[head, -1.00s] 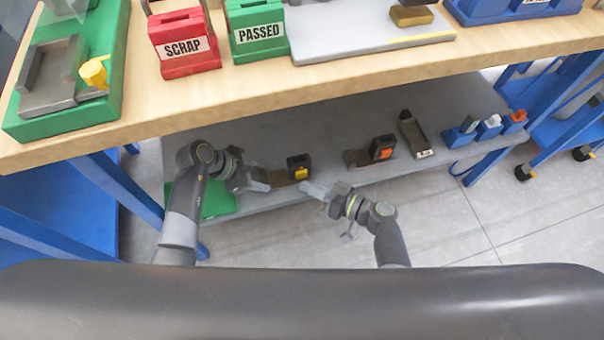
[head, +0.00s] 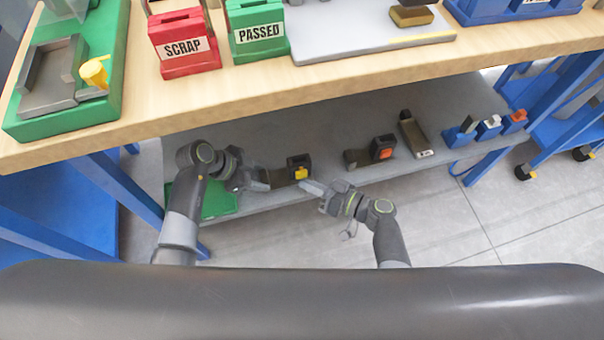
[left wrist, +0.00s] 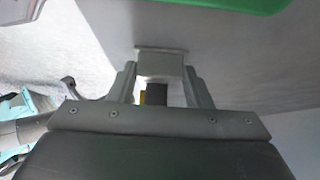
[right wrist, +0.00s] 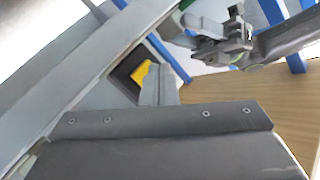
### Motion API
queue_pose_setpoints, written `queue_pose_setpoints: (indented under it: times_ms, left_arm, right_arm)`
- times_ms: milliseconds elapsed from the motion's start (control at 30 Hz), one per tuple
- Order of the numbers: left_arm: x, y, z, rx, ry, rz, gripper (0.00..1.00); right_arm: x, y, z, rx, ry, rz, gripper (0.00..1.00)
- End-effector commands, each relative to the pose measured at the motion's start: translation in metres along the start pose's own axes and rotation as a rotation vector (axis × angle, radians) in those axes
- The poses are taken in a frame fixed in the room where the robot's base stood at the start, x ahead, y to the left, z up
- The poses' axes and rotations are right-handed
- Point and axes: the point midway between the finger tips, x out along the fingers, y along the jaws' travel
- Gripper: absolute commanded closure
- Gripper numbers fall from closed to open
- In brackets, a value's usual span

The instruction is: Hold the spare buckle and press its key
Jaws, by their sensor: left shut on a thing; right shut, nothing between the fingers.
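The spare buckle is a dark block (head: 298,162) with a yellow key (head: 302,173) and a brown metal strap running left from it. It is over the grey lower shelf. My left gripper (head: 266,182) is shut on the strap end; the left wrist view shows the strap (left wrist: 160,66) between the fingers. My right gripper (head: 304,185) is shut and empty, its tips just below and close to the yellow key. In the right wrist view the shut fingers (right wrist: 160,70) stand right beside the key (right wrist: 139,73); I cannot tell whether they touch.
A similar buckle with an orange key (head: 383,152) and a dark holder (head: 413,135) lie to the right on the shelf (head: 330,122). Several small blue holders stand farther right. A green mat (head: 218,200) lies under my left arm. The wooden tabletop (head: 320,75) overhangs the shelf.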

Motion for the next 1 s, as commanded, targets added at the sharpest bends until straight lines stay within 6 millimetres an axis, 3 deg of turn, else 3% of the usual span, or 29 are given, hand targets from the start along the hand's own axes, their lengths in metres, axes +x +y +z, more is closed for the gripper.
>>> queue_pose_setpoints:
  times_ms: [1000]
  left_arm:
    - [0.0001, 0.0000, -0.0001, 0.000, 0.000, 0.000, 1.00]
  right_arm:
    - [0.0061, 0.0046, -0.0045, 0.000, 0.000, 0.000, 1.00]
